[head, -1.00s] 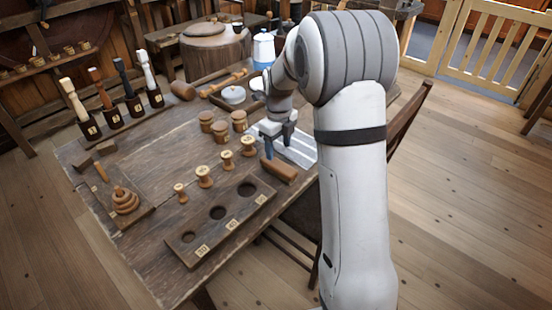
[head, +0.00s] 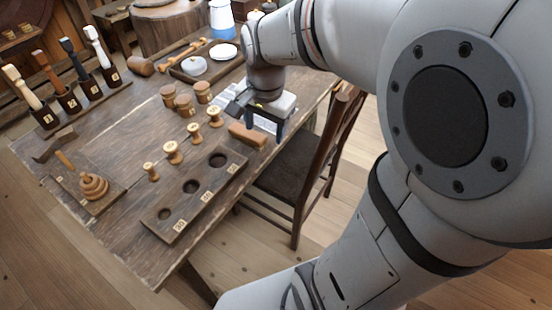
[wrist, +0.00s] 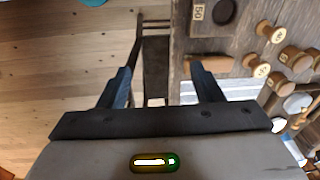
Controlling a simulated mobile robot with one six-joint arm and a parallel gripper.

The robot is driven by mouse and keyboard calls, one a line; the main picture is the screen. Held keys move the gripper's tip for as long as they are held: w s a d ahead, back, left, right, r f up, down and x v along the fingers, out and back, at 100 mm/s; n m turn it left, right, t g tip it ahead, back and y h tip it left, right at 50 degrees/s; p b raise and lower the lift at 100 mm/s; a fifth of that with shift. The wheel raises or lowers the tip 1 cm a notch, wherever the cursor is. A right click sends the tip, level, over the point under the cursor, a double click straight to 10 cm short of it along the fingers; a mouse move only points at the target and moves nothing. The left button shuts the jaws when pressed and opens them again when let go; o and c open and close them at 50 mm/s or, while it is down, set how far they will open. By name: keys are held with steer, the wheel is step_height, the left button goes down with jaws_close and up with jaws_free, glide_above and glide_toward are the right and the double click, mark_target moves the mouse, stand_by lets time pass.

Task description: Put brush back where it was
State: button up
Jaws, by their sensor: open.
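A brown block-shaped piece (head: 248,135), which looks like the brush, lies at the table's near right edge beside the small spools; its underside is hidden. It also shows in the wrist view as a brown bar (wrist: 212,63) by the right finger. My gripper (head: 265,126) is open and empty, just right of this piece at the table edge. In the wrist view my gripper's fingers (wrist: 160,88) are wide apart, with chair and floor between them. I cannot tell whether a finger touches the piece.
A dark rack (head: 195,187) with round holes and several spools (head: 173,153) are left of the brown piece. A striped cloth (wrist: 235,88) lies under the gripper. A wooden chair (head: 300,165) stands against the right edge. Upright handled tools (head: 70,62) stand far left.

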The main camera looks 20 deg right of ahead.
steer(key=s+f+n, duration=0.1)
steer(key=s+n, duration=0.8)
steer(key=n, duration=0.1)
steer(key=shift+s+a+t, duration=0.4)
steer(key=shift+a, duration=0.05)
step_height(320, 180, up, 6)
steer(key=p, duration=0.5)
steer(key=shift+p, duration=0.4)
